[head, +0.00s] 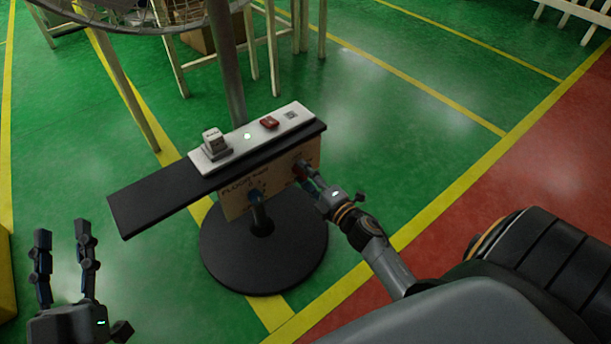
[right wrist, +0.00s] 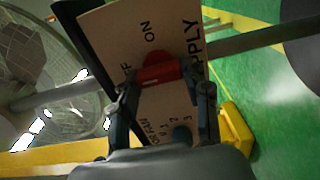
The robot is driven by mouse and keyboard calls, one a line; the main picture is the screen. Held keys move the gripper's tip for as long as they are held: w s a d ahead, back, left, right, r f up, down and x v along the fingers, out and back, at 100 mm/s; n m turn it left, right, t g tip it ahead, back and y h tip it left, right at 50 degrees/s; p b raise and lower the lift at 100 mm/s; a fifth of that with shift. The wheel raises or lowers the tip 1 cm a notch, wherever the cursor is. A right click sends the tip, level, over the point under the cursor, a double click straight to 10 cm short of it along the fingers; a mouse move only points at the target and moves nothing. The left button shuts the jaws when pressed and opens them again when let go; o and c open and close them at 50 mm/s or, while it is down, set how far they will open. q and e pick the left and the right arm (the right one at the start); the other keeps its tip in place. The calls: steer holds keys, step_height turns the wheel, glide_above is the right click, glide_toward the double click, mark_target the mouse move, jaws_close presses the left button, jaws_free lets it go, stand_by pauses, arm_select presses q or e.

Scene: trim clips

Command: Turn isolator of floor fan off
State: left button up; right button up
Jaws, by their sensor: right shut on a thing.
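The isolator is a red knob (right wrist: 160,71) on the tan front panel (head: 238,195) of the floor fan's control stand. "ON" and "SUPPLY" are printed beside it in the right wrist view, and another label is partly hidden by a finger. My right gripper (right wrist: 163,98) is shut on the red knob, one finger on each side; it also shows in the head view (head: 307,180). I cannot tell the knob's exact setting. A blue knob (head: 256,195) with numbers sits on the same panel. My left gripper (head: 65,245) is open and empty at the lower left.
A black shelf (head: 150,205) tops the stand, bearing a white strip (head: 250,136) with a red switch (head: 269,123) and a plug-like block (head: 214,141). The stand has a round black base (head: 262,268). A fan cage (right wrist: 45,65) is behind. Green floor lies open at right.

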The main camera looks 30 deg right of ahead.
steer(key=shift+a, duration=0.1)
stand_by(0.3)
steer(key=o, duration=1.2)
steer(key=shift+c, duration=0.2)
steer(key=s+d, duration=0.1)
steer(key=s, duration=1.1)
